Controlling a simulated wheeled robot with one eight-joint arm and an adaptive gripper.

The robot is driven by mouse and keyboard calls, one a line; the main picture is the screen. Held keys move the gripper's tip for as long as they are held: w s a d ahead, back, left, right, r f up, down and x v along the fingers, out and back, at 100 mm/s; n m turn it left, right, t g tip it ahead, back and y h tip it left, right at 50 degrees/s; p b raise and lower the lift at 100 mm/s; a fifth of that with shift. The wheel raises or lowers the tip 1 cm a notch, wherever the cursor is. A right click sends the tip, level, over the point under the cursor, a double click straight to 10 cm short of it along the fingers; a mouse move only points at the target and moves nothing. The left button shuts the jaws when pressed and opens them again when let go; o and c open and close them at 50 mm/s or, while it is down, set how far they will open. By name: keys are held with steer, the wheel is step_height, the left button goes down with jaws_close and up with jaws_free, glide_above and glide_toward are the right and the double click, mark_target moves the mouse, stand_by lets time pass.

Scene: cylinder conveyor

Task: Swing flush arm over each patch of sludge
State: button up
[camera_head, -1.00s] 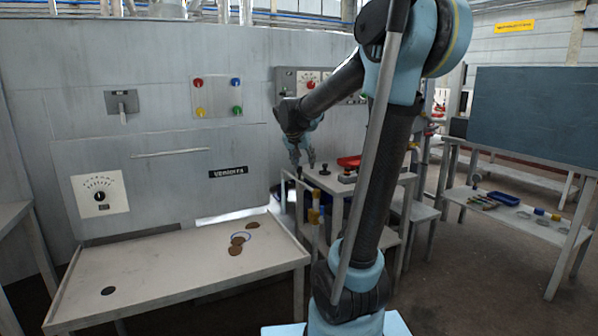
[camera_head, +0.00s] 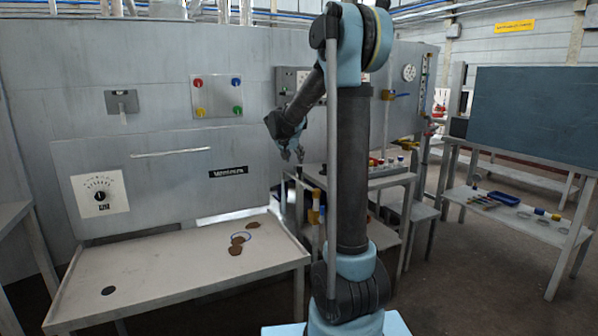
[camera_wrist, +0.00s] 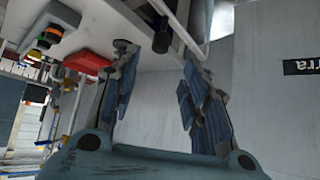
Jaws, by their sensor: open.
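A dark round hole (camera_head: 108,291) is at the table's front left. A side stand (camera_head: 385,180) with small coloured items is behind my arm. A dial panel (camera_head: 100,194) and a button panel (camera_head: 217,96) are on the wall. A red tray (camera_wrist: 88,62) shows in the wrist view.

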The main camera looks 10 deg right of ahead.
mark_target(299, 168)
steer(key=x, duration=1.1)
jaws_close()
